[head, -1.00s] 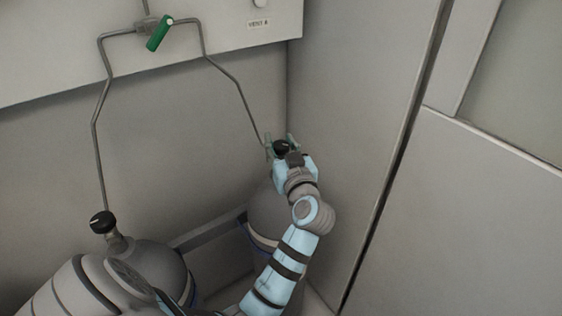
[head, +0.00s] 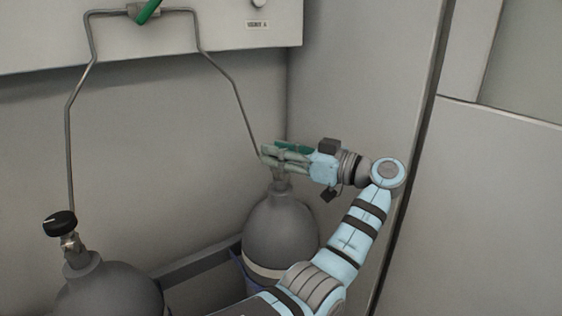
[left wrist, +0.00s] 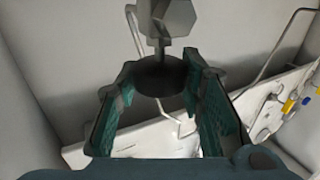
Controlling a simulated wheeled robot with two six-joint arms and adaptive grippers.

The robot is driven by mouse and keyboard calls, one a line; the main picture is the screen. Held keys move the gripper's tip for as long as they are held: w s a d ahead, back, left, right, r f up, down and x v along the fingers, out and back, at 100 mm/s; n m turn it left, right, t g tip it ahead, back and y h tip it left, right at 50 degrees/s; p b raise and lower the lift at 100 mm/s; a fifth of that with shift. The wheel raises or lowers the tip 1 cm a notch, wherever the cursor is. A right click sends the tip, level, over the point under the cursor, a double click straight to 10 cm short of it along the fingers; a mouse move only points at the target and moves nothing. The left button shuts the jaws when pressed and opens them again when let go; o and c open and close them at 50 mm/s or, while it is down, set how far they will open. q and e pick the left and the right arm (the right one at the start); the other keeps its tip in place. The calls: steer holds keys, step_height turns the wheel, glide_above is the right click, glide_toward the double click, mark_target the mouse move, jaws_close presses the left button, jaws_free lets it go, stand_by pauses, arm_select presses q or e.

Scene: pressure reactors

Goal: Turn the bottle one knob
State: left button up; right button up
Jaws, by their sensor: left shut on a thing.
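Two grey gas bottles stand by the wall, one at the lower left (head: 110,290) and one at the centre (head: 281,232). No label shows which is bottle one. My left gripper (head: 277,155) reaches in from the right, level, and is shut on the black knob atop the centre bottle. Its fingers hide that knob in the head view. In the left wrist view, the dark round knob (left wrist: 160,76) sits between the two green-padded fingers, with a grey valve body (left wrist: 167,20) beyond it. The left bottle's black knob (head: 60,224) has a white mark and is free. My right gripper is not in view.
A thin pipe (head: 226,90) runs down to the centre bottle's valve, close to my fingertips. Above is a panel (head: 210,42) with a green handle (head: 148,11). A cabinet wall (head: 360,90) stands close on the right, behind my arm.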

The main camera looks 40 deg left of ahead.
arm_select(q)
steer(key=shift+f+g, duration=0.15)
steer(key=shift+g, duration=0.15)
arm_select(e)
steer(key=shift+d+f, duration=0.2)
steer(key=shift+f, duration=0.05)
arm_select(q)
steer(key=o, duration=1.2)
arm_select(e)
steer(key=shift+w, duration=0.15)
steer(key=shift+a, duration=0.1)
arm_select(q)
steer(key=d, duration=0.2)
steer(key=w+d, duration=0.1)
steer(key=d, duration=0.4)
steer(key=shift+w+d, duration=0.15)
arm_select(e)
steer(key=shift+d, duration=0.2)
